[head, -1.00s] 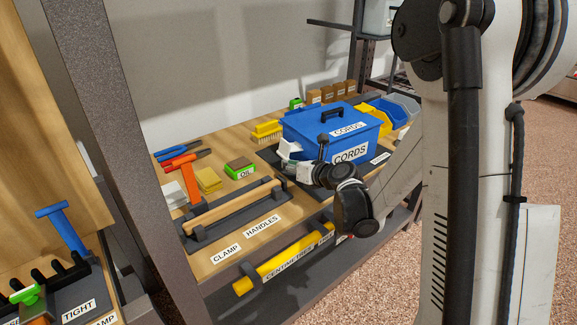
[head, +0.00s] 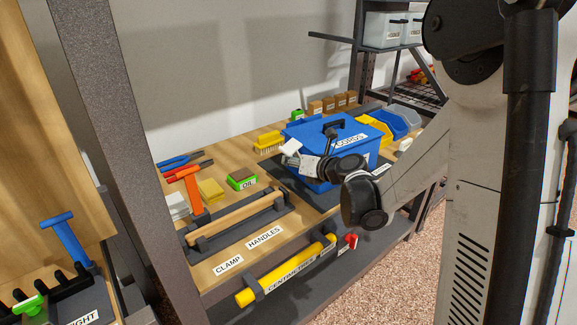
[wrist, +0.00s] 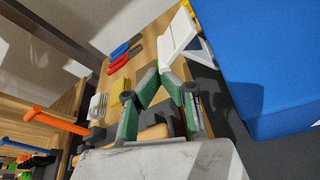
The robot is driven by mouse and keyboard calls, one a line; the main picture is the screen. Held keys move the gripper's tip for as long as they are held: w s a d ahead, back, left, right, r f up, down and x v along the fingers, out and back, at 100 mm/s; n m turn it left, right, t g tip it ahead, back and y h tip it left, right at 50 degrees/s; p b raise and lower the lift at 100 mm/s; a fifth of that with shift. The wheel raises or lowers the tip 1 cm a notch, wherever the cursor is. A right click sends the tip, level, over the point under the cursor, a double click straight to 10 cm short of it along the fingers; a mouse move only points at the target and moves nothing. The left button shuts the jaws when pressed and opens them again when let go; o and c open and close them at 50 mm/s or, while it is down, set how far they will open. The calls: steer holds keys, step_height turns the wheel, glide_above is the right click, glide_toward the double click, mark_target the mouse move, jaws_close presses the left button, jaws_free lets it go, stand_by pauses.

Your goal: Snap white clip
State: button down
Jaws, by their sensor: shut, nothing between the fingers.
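The blue box (head: 350,172) with a CORDS label and a black lid handle stands on the bench. A white clip (head: 291,147) sticks out at its left side. In the wrist view the clip (wrist: 178,35) is a white flap angled out from the blue wall (wrist: 275,70), with a dark gap behind it. My gripper (wrist: 164,72) is shut and empty, its green-sided fingers just short of the clip. I cannot tell whether they touch it.
A wooden clamp handle (head: 238,218) in a dark holder and an orange T-handle (head: 192,190) stand left of the box. A yellow tube (head: 290,268) hangs along the front edge.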

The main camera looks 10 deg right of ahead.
steer(key=shift+d+r, duration=0.3)
steer(key=shift+r, duration=0.35)
steer(key=s+d, duration=0.6)
steer(key=s, duration=0.1)
steer(key=shift+s+r, duration=0.25)
steer(key=shift+s, duration=0.05)
